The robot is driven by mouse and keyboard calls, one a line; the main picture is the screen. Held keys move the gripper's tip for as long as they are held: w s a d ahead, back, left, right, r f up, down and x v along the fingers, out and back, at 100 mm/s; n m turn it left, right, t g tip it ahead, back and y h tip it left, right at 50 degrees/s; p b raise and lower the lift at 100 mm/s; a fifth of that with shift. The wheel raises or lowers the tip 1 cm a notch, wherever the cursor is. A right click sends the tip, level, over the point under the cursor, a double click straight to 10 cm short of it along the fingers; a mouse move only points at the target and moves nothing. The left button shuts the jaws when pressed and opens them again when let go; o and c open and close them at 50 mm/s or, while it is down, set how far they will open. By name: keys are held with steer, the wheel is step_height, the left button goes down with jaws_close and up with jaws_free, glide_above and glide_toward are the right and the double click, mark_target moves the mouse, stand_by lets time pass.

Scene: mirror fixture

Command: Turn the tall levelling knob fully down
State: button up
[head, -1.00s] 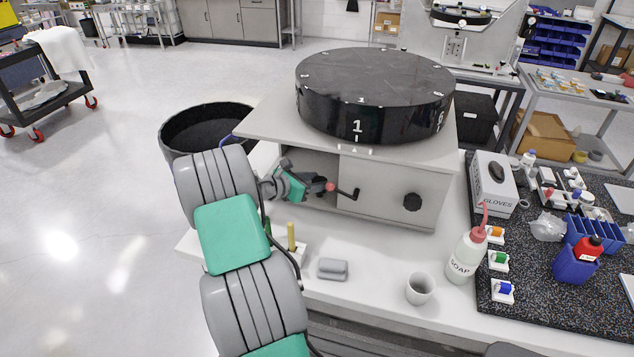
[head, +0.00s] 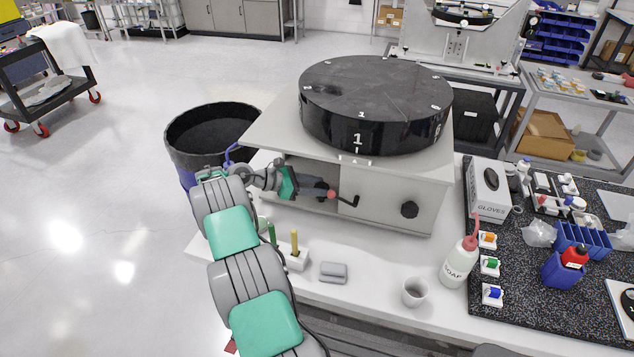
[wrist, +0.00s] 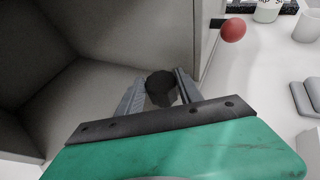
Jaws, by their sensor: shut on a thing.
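A dark, faceted knob (wrist: 160,88) stands inside the open left bay of the grey cabinet. In the wrist view it sits between the two grey fingers of my gripper (wrist: 161,82), which is shut on it. In the head view my gripper (head: 318,189) reaches into the bay from the left, and its dark fingers and hand hide the knob. How far the knob is turned cannot be told.
A red-balled crank (head: 332,194), also in the wrist view (wrist: 233,30), is close right of my gripper. A black knob (head: 409,209) is on the cabinet front (head: 375,200). A black turntable (head: 375,105) is above. A grey block (head: 333,272) and cup (head: 414,292) stand in front.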

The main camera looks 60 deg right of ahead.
stand_by(0.4)
steer(key=o, duration=1.4)
steer(key=shift+c, duration=0.2)
steer(key=shift+f+n+t+h+b, duration=0.3)
steer(key=shift+n+b, duration=0.1)
steer(key=shift+b, duration=1.25)
